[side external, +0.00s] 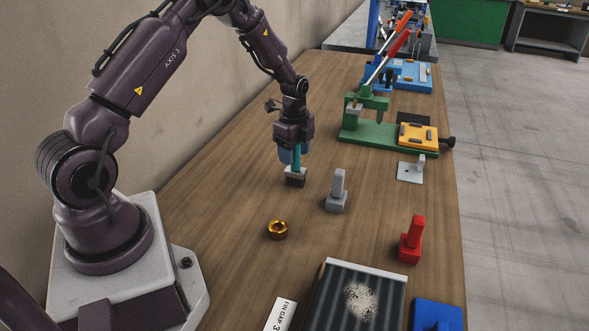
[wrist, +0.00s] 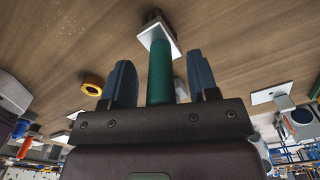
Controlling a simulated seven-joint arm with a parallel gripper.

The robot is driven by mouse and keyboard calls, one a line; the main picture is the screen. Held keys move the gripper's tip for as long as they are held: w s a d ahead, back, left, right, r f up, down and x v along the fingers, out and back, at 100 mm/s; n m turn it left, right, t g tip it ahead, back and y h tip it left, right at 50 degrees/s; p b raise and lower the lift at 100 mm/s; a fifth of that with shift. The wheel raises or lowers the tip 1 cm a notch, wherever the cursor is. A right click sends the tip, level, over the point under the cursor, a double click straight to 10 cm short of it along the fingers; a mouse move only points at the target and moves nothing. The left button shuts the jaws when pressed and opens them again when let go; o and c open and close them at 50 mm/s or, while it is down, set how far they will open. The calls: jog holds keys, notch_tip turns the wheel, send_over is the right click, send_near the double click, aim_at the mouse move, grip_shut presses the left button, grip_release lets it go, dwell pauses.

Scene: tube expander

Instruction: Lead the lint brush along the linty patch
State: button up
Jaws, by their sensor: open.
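The lint brush has a green handle (wrist: 160,72) and a pale head with dark bristles (side external: 296,177). It stands upright with its bristles down, at or close to the tabletop; the exact contact is hard to tell. My gripper (side external: 292,157) is above the head, with its blue fingers on either side of the handle. In the wrist view my gripper (wrist: 160,85) is open, with gaps between the handle and both fingers. The linty patch (side external: 360,300) is a pale speckled spot on a dark ribbed panel (side external: 335,290) at the front of the table.
A grey block with a post (side external: 337,192), a gold ring (side external: 277,230) and a red block (side external: 411,242) stand between brush and panel. A blue block (side external: 437,315) and a label card (side external: 281,314) flank the panel. A green press (side external: 375,130) is at the back right.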

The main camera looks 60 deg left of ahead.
grip_shut()
jog(key=shift+r, duration=3.55)
